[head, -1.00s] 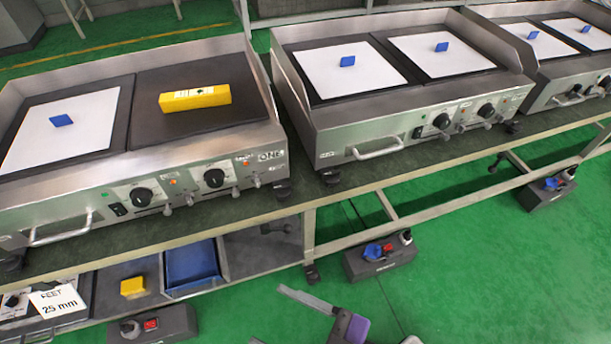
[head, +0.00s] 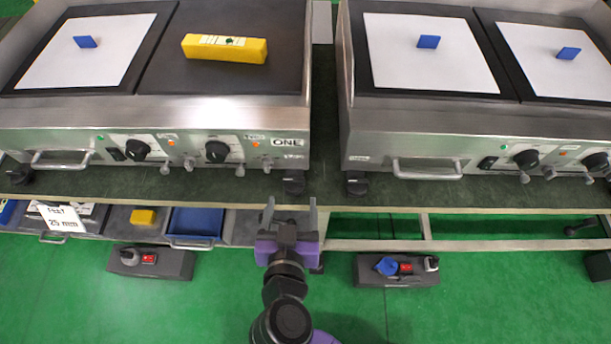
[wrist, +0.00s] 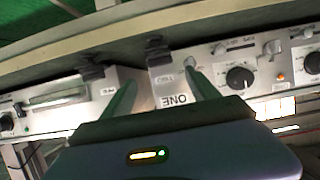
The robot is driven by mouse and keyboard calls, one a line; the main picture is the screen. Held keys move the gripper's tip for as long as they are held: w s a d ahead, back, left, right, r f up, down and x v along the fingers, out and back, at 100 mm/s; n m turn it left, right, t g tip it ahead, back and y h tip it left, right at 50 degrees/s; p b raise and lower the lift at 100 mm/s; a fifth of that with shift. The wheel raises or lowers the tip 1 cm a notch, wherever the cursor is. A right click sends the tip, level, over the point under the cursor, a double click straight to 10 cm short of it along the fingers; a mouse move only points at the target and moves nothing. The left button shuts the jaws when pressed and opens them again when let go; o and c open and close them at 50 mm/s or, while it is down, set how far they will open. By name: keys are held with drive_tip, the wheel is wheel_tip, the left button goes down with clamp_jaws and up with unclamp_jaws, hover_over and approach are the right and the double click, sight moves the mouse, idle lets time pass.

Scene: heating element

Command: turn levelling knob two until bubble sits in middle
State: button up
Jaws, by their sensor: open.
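A yellow spirit level (head: 225,48) lies on the dark right plate of the griddle marked ONE (head: 286,143). Its green vial (head: 230,41) faces up, but the bubble is too small to place. Black levelling feet show under the griddle's front corners, at the right (head: 294,183) and at the left (head: 20,175). My gripper (head: 290,203) is open and empty, in front of the right corner and below the bench edge in the picture. In the wrist view the right foot (wrist: 157,50) shows upside down beyond my open fingers.
A second griddle (head: 375,145) stands to the right, with its own front-left foot (head: 356,182) close to the gap. Handles and dials stick out in front. Below are a blue bin (head: 195,224), a "25 mm" card (head: 62,220) and floor boxes (head: 398,270).

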sight(294, 178)
drive_tip(key=x, duration=0.7)
drive_tip(key=shift+w+f, duration=0.2)
drive_tip(key=shift+w, duration=0.1)
drive_tip(key=c, duration=1.4)
drive_tip(key=shift+o, duration=0.2)
drive_tip(key=shift+d+r+n+y+p, duration=0.1)
drive_tip(key=shift+r+n+y+p, duration=0.05)
drive_tip(key=shift+n+y+p, duration=0.15)
